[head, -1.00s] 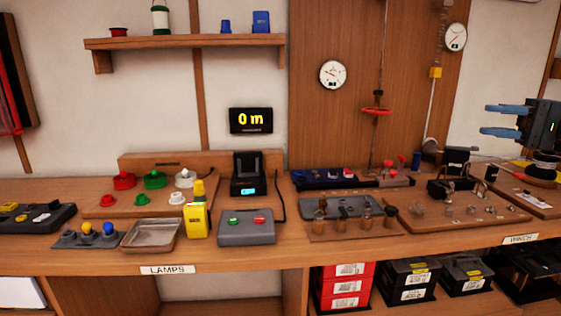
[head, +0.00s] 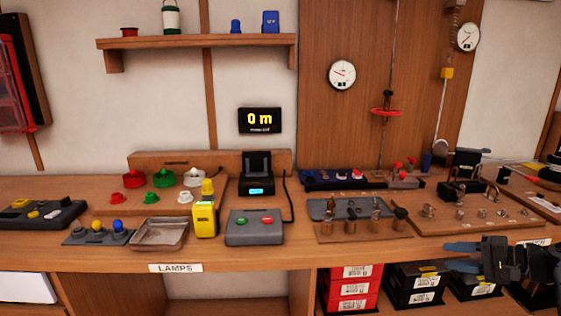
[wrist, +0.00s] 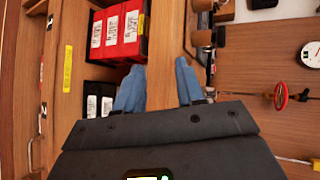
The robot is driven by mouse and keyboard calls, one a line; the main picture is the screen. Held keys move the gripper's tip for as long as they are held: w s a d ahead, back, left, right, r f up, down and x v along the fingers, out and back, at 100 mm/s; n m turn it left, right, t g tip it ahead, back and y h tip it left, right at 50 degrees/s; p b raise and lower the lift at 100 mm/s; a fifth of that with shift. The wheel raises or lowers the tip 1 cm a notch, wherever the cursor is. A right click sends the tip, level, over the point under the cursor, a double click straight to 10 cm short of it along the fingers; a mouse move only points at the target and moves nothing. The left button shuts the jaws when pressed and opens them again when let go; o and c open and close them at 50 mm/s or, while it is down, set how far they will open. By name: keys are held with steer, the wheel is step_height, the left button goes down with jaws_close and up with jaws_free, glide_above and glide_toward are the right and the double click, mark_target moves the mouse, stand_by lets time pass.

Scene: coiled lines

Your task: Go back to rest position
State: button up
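My gripper (head: 460,256) is at the lower right in the head view, in front of the bench's front edge and near the shelf below it. Its two blue fingers point left. In the wrist view my gripper (wrist: 159,85) shows its two fingers apart with nothing between them, so it is open and empty. The arm behind it runs off the right edge of the head view.
The bench front (head: 250,258) carries a LAMPS label (head: 175,268). Red bins (head: 348,288) and black boxes (head: 412,285) sit on the shelf below, close to my gripper. A yellow device (head: 205,220) and a steel tray (head: 160,234) stand on the bench.

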steer(key=s+a+f+h, duration=0.25)
steer(key=s+f, duration=0.35)
steer(key=f, duration=0.4)
steer(key=s+a+f+h, duration=0.25)
steer(key=s+f, duration=0.35)
steer(key=f, duration=0.3)
steer(key=s+a+f+n+h, duration=0.1)
steer(key=s+a+f+h, duration=0.15)
steer(key=s, duration=0.65)
steer(key=s+a+f+n+h, duration=0.15)
steer(key=s+f, duration=0.25)
steer(key=s, duration=0.5)
steer(key=s+a+r+n+t+h, duration=0.1)
steer(key=s+a+r+n, duration=0.1)
steer(key=s+a+r, duration=0.45)
steer(key=s+a+r+n+t+h, duration=0.1)
steer(key=s+r, duration=0.2)
steer(key=s, duration=0.6)
steer(key=s+a+r+n+t, duration=0.1)
steer(key=s+a+r, duration=0.1)
steer(key=r, duration=0.4)
steer(key=s+a+r+n+t+y, duration=0.1)
steer(key=s+a+r+n, duration=0.1)
steer(key=s+r, duration=0.2)
steer(key=s+a+r+n+t, duration=0.1)
steer(key=s+r, duration=0.3)
steer(key=r, duration=0.6)
steer(key=shift+a+t, duration=0.3)
steer(key=shift+a, duration=0.2)
